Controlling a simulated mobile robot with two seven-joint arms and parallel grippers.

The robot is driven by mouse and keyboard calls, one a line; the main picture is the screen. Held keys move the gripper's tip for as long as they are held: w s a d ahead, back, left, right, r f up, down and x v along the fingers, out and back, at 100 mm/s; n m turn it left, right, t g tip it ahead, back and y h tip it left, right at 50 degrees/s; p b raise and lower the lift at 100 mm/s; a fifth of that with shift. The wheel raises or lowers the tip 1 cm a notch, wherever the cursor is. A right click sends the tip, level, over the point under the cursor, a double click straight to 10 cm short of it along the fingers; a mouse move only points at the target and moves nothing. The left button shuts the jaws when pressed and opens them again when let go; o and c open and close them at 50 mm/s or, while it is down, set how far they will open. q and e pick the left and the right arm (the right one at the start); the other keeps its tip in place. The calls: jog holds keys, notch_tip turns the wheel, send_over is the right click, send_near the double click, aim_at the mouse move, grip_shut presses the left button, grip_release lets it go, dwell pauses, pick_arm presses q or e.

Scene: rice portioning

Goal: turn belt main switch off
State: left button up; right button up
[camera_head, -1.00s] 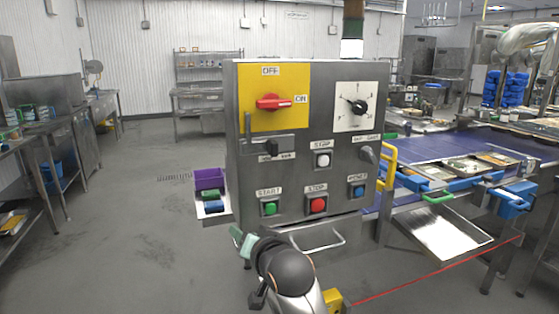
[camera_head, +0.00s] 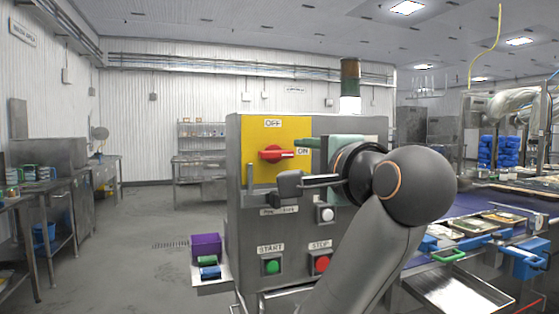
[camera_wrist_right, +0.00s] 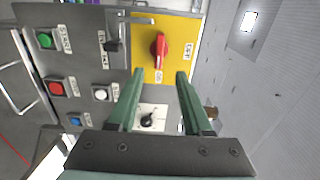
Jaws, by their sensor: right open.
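The belt main switch is a red rotary handle (camera_head: 277,154) on a yellow plate (camera_head: 268,132) at the upper left of the grey control box (camera_head: 234,220). The handle lies horizontal, pointing at the ON label; the OFF label is above it. It also shows in the right wrist view (camera_wrist_right: 159,48), just beyond the fingertips. My right gripper (camera_wrist_right: 159,77) is open and empty, its green fingers directed at the yellow plate with the handle ahead between them, apart from it. In the head view my right arm hides the box's dial and right side. My left gripper is not in view.
Below the switch are a black selector lever (camera_head: 288,184), a white button (camera_head: 326,214), a green START button (camera_head: 272,266) and a red STOP button (camera_head: 320,263). The blue conveyor (camera_head: 470,203) runs off right.

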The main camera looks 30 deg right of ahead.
aim_at(279, 155)
jog(key=p+x, duration=0.1)
jog(key=x, duration=1)
jog(key=shift+w, duration=0.15)
jog(key=shift+c, duration=0.2)
grip_shut()
